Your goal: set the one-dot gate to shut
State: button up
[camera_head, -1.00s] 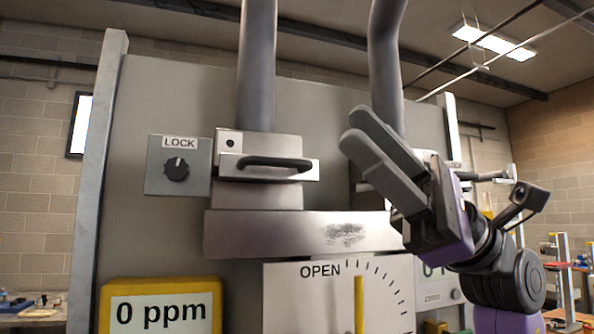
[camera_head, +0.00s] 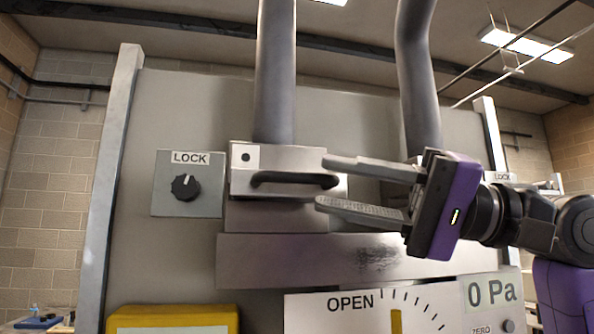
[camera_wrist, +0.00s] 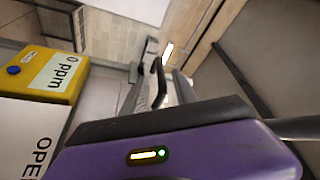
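The one-dot gate (camera_head: 238,185) is a pale metal plate with a single black dot at its upper left, below the left grey pipe. Its black bar handle (camera_head: 290,180) runs level across the plate. The handle also shows in the wrist view (camera_wrist: 160,82). My gripper (camera_head: 321,182) points left from the right side, its two grey fingers apart, one above the other. The handle's right end shows between the fingertip heights. I cannot tell whether the fingers reach around it in depth. The fingertips are not clear in the wrist view.
A LOCK knob (camera_head: 186,187) is on a grey plate left of the gate. Below are a metal crossbar (camera_head: 300,260), an OPEN dial with a yellow pointer (camera_head: 397,322) and a 0 Pa display (camera_head: 492,292). A yellow 0 ppm box (camera_wrist: 48,75) stands at lower left.

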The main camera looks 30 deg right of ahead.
aim_at(315, 182)
jog(key=shift+p+x, duration=0.8)
jog(key=shift+x, duration=1.95)
grip_shut()
